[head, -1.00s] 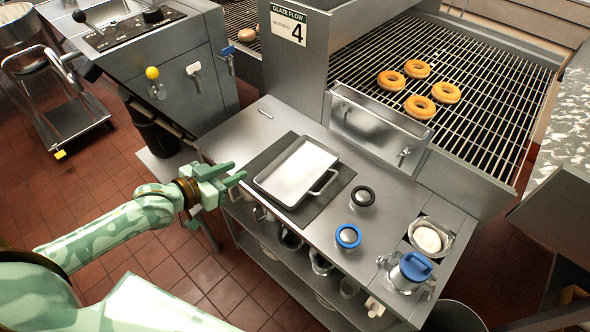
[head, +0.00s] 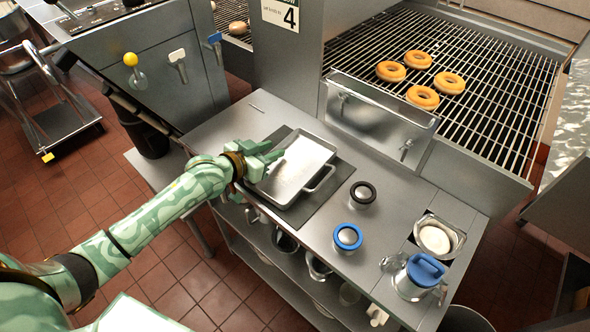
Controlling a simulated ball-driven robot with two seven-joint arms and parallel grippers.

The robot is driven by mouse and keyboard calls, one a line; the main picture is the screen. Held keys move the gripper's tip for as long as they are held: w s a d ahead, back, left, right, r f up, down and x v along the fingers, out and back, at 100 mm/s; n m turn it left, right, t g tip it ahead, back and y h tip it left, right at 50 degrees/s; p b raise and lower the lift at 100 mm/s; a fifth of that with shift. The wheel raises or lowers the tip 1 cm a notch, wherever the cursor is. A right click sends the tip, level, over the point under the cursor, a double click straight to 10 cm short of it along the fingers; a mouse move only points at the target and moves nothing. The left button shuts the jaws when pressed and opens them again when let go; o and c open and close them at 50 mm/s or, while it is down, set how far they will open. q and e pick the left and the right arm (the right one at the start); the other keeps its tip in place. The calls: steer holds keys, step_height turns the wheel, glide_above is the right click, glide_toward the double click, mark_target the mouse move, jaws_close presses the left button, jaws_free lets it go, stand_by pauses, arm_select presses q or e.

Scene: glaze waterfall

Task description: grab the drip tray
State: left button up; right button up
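The drip tray (head: 302,165) is a shallow silver metal pan with a wire handle at its right end. It lies flat on a dark mat (head: 335,184) on the steel counter. My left gripper (head: 272,158), green, reaches in from the left and is at the tray's left edge, its fingers overlapping the rim in the picture. The fingers appear spread, but I cannot tell whether the tray's left handle or rim is between them. That end of the tray is partly hidden by the gripper. My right gripper is not in view.
A black-ringed jar (head: 362,194), a blue-ringed jar (head: 347,238) and a blue-lidded pitcher (head: 418,275) stand on the counter right of the tray. A conveyor grate (head: 470,85) with several donuts lies behind. A steel trough (head: 375,115) borders the counter's back.

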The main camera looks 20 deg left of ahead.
arm_select(q)
jaws_close()
steer(key=shift+r, duration=0.1)
steer(key=shift+r, duration=0.15)
